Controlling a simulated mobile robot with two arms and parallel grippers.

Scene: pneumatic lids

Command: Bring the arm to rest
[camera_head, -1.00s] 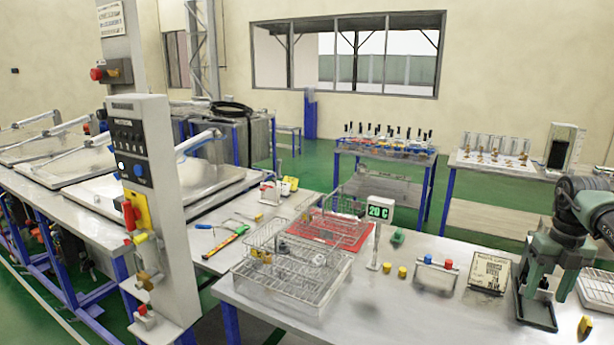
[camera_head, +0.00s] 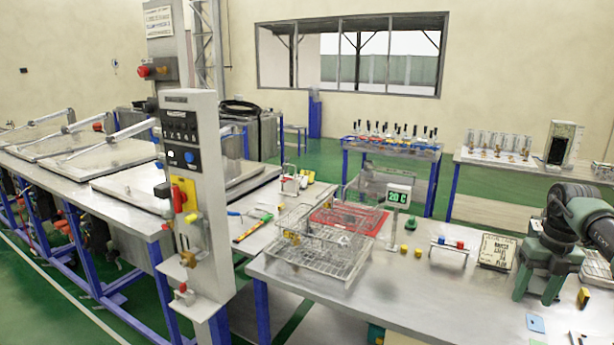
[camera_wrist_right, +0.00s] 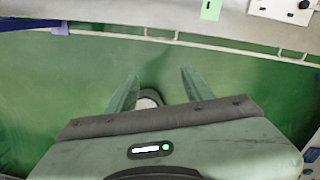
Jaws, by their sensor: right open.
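My right gripper (camera_head: 538,288) is in the head view at the right, above the steel table (camera_head: 380,292). Its two green fingers point down and stand apart. In the right wrist view, the gripper (camera_wrist_right: 160,85) is open, with nothing between the fingers. Green floor (camera_wrist_right: 225,75) and a round pale object (camera_wrist_right: 148,99), partly hidden, show beyond them. My left gripper is not in view.
A sign card (camera_head: 497,251), a small rack with red and blue tops (camera_head: 449,246) and wire baskets (camera_head: 320,245) stand left of the gripper. A yellow block (camera_head: 583,297) and blue card (camera_head: 536,323) lie near it. Tanks with lids (camera_head: 100,160) are far left.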

